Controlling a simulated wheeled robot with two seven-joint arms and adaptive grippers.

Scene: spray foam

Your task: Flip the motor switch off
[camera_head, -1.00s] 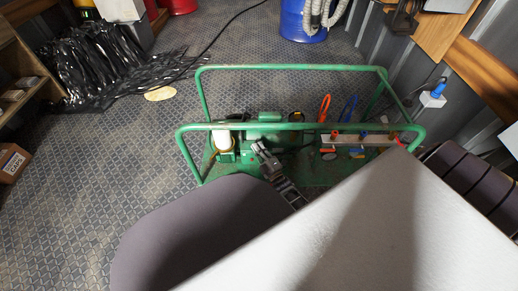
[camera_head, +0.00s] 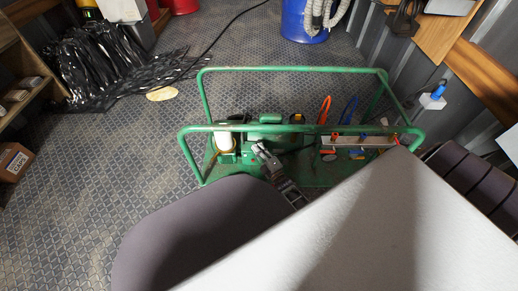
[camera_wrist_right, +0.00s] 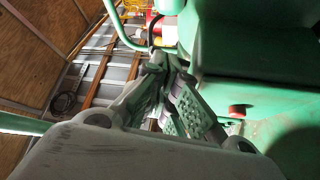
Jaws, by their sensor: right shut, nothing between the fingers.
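The green motor unit (camera_head: 268,134) stands inside a green tube frame (camera_head: 292,69) on the floor. My right gripper (camera_head: 259,148) reaches down to the front of the motor, over the frame's near side. In the right wrist view my right gripper (camera_wrist_right: 172,85) is shut and empty, with its fingers close to the green housing (camera_wrist_right: 240,70). I cannot tell whether the fingers touch it. A small red round part (camera_wrist_right: 238,110) shows on the green surface right of the fingers. I cannot make out the motor switch for certain. My left gripper is not in view.
A white filter bowl (camera_head: 222,140) stands left of the motor. A manifold bar (camera_head: 358,141) with orange and blue handles is at the right. A blue drum (camera_head: 303,22) stands behind. Black sheeting (camera_head: 95,70) lies at the left. The patterned floor (camera_head: 75,200) is mostly clear.

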